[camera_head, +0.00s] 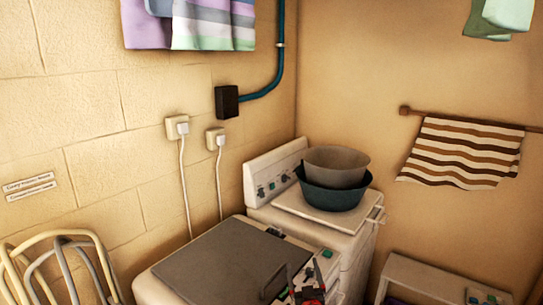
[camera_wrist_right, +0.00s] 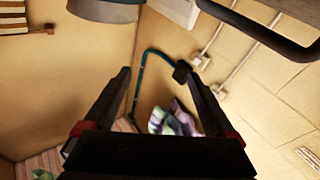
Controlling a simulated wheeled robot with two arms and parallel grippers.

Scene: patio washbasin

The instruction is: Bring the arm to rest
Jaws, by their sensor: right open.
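My right gripper (camera_head: 284,283) shows at the bottom of the head view, in front of the near machine's dark lid (camera_head: 222,262). Its dark fingers and red parts are partly cut off by the frame edge. In the right wrist view, the two fingers of my right gripper (camera_wrist_right: 158,77) stand wide apart. Nothing is between them except the distant wall and blue pipe. My left gripper is in neither view.
A grey bowl (camera_head: 337,165) sits in a dark teal basin (camera_head: 333,192) on the far white machine (camera_head: 331,222). A low white unit (camera_head: 432,278) stands at the lower right. Bent pale tubing (camera_head: 62,240) is at the left. A striped towel (camera_head: 462,152) hangs on the right wall.

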